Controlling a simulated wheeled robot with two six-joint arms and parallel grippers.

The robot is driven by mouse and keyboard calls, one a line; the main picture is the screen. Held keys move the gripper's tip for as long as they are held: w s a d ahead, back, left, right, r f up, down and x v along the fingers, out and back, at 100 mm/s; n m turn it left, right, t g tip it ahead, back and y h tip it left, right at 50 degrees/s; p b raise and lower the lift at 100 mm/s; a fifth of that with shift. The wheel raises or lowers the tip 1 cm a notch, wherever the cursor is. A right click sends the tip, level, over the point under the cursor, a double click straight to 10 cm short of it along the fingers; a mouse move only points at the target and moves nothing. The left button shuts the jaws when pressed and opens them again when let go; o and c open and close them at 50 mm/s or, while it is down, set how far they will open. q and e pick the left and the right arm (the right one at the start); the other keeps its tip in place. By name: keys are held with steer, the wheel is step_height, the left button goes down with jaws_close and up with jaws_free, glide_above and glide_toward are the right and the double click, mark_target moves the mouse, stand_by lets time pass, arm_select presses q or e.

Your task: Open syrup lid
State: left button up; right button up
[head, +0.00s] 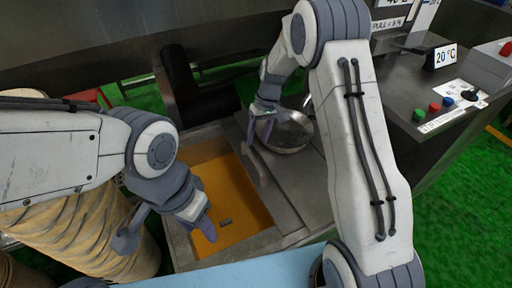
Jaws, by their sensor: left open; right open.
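A metal tank (184,250) stands in front of me with an orange surface (238,200) inside its rim. I cannot tell whether this is syrup or a cover. A small grey piece (225,222) shows on it. A flat grey metal panel (296,183) adjoins the tank on the right, with a raised bar (254,165) along its left side; it may be the lid. My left gripper (209,228) is open over the orange surface, just left of the grey piece. My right gripper (261,128) is open at the left rim of a round metal bowl (290,134); contact is unclear.
A control box (440,112) with coloured buttons and a 20 °C display (445,57) stands at the right. A ribbed tan drum (85,235) is at the left. A dark cylinder (180,75) is behind the tank. A light blue surface (235,272) lies along the front.

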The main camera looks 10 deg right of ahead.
steer(key=shift+d+r, duration=0.15)
steer(key=shift+r, duration=0.55)
steer(key=shift+d+r, duration=0.1)
steer(key=shift+r, duration=0.6)
steer(key=shift+r, duration=0.1)
steer(key=s+a+r+n+p, duration=0.2)
steer(key=s+a+r+p, duration=0.2)
steer(key=s+a+r, duration=0.8)
steer(key=s+d+r+n+p, duration=0.1)
steer(key=s+r, duration=0.2)
steer(key=s, duration=0.7)
steer(key=s+d+r+n+h+p, duration=0.1)
steer(key=s+r+p, duration=0.1)
steer(key=s, duration=0.8)
steer(key=shift+s+d+r, duration=0.3)
steer(key=shift+d+r, duration=0.05)
steer(key=shift+r, duration=0.05)
